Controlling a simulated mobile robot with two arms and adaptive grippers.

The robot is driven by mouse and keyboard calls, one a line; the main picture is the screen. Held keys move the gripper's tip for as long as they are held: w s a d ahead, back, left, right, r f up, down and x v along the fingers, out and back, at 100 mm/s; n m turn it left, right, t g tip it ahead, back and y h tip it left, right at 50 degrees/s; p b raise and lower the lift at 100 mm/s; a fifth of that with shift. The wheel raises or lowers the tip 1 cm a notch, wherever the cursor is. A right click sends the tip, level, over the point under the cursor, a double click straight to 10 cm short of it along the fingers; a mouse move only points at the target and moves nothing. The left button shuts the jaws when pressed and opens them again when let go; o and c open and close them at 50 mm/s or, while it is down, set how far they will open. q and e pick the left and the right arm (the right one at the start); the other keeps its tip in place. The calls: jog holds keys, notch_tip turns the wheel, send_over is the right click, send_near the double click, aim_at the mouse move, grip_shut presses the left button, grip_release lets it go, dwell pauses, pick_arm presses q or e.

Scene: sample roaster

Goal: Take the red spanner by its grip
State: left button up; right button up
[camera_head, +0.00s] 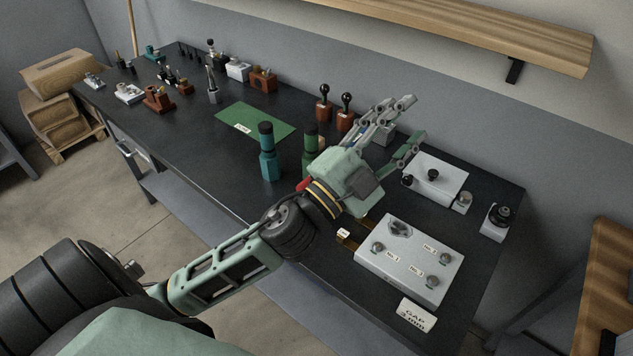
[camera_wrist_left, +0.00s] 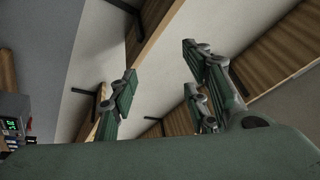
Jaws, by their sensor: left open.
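My left gripper (camera_head: 406,122) is raised over the right part of the dark bench, its fingers spread and pointing to the back right. In the left wrist view the same open gripper (camera_wrist_left: 165,85) has nothing between its fingers and faces the wall and shelf. No red spanner can be made out for certain. A small red patch (camera_head: 304,184) shows beside my left wrist, mostly hidden behind it, and I cannot tell what it belongs to. My right gripper is in neither view.
Two dark-capped bottles, teal (camera_head: 268,155) and green (camera_head: 310,148), stand left of the gripper. A grey box with knobs (camera_head: 400,283) is in front, a white box (camera_head: 442,170) to the right. A green mat (camera_head: 250,118) lies farther back. A wooden shelf (camera_head: 500,30) hangs above.

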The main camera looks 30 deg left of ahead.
pick_arm(q)
jog(key=s+d+r+m+g+h, duration=0.1)
jog(key=s+d+m+g+h, duration=0.2)
jog(key=d+m+g+h, duration=0.45)
jog(key=s+d+r+m+g+h, duration=0.25)
jog(key=d+m+g+h, duration=0.2)
jog(key=m, duration=0.65)
notch_tip(320, 180, down, 8)
jog(key=s+m+g+y, duration=0.1)
jog(key=m+g+y, duration=0.25)
jog(key=m, duration=0.25)
jog(key=w+a+f+g+y, duration=0.1)
jog(key=w+a+f+y, duration=0.1)
jog(key=a+f+y, duration=0.6)
jog(key=a+y, duration=0.2)
jog(key=a, duration=0.5)
jog(key=w+a+n+y, duration=0.1)
jog(key=a+y, duration=0.1)
jog(key=a, duration=0.4)
jog(key=w+a+y, duration=0.1)
jog(key=a+y, duration=0.1)
jog(key=a, duration=0.5)
jog(key=shift+a+f+n+y, duration=0.15)
jog(key=shift+a+n+y, duration=0.1)
jog(key=shift+a, duration=0.1)
jog(key=p+x, duration=0.3)
jog(key=x, duration=0.4)
jog(key=shift+w+f, duration=0.1)
jog(key=shift+f, duration=0.2)
